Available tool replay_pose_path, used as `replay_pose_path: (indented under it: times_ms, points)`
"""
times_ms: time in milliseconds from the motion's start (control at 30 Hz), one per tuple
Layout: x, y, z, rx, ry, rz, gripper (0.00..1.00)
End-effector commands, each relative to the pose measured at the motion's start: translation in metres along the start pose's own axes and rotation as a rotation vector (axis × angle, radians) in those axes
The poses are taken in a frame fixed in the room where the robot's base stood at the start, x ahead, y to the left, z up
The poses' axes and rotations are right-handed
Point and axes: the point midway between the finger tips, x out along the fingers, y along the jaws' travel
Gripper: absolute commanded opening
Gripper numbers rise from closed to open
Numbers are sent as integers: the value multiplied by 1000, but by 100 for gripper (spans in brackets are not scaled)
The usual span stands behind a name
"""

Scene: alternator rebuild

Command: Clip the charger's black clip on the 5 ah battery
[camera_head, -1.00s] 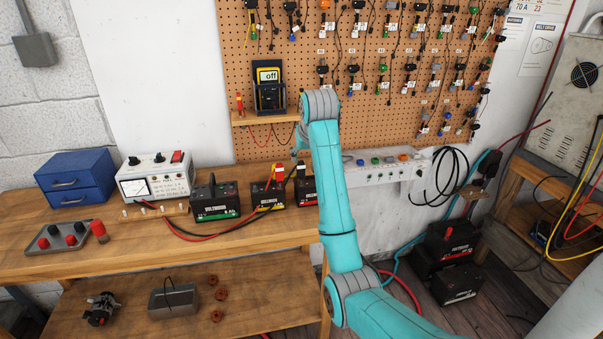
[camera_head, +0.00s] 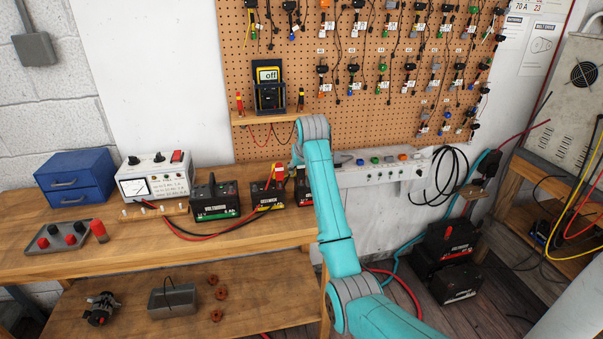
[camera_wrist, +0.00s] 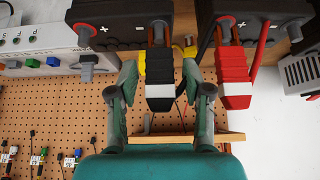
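The black clip (camera_wrist: 160,92), with a white band, stands at the minus-side post of the left battery (camera_wrist: 120,14) in the wrist view. Its jaws appear to be around the post. My gripper (camera_wrist: 160,76) is open, with one finger on each side of this clip and small gaps visible. The red clip (camera_wrist: 234,75) is at a post of the neighbouring battery (camera_wrist: 255,8). In the head view, the yellow-striped battery (camera_head: 267,195) and the battery to its right (camera_head: 304,190) stand on the bench, the latter partly hidden by my arm. I cannot read the capacity labels.
The charger (camera_head: 155,178) stands left of the green-striped battery (camera_head: 215,203); red and black leads run along the bench (camera_head: 110,235). A multimeter (camera_head: 269,88) sits on a small shelf behind. A socket strip (camera_head: 380,168) lies right of my arm.

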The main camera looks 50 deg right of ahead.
Motion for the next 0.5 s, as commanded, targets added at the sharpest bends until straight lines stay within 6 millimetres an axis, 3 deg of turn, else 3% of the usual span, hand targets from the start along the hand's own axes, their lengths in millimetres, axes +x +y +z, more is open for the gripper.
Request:
replay_pose_path:
  times_ms: [33, 133, 500]
  points:
    - [0, 0, 0, 0, 0, 0, 32]
    - [0, 0, 0, 0, 0, 0, 10]
    - [-3, 0, -2, 0, 1, 0, 10]
